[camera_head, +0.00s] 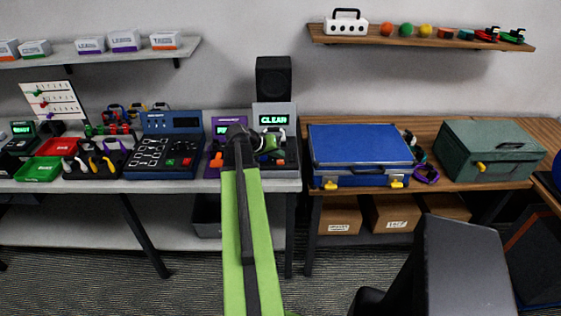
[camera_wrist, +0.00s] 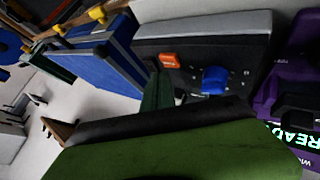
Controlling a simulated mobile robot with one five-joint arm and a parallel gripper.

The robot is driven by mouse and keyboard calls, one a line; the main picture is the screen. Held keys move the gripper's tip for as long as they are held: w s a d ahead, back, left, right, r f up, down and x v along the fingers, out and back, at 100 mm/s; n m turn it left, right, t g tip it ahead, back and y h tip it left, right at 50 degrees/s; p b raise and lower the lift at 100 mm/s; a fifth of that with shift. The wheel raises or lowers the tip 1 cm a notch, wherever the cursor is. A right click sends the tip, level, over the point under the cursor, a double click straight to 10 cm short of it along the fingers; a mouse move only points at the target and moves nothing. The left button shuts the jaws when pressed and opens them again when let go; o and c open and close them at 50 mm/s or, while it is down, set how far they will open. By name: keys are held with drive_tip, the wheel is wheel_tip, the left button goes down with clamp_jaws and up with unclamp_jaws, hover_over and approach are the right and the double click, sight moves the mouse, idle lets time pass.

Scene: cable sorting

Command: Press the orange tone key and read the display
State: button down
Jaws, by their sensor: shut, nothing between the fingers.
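The orange key (camera_wrist: 169,60) sits on the dark sloping face of a grey tester (camera_wrist: 205,25) in the wrist view, beside a blue knob (camera_wrist: 215,80). In the head view the lit display (camera_head: 273,119) on this tester reads "CLEAR" in green. My gripper (camera_head: 270,142) is in front of the tester there, below the display, and hides part of its face. In the wrist view my shut, empty gripper (camera_wrist: 158,92) shows as a dark green tip close to the orange key. I cannot tell whether it touches the key.
A purple device with a green "READ..." display (camera_wrist: 295,137) stands beside the tester, partly hidden by my arm in the head view. A blue case (camera_head: 360,146) lies to the right. A dark blue panel (camera_head: 165,146) stands left. A black speaker (camera_head: 273,78) is behind.

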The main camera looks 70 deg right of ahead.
sight(279, 162)
wheel_tip(279, 162, up, 5)
drive_tip(key=p, duration=0.5)
idle(0.7)
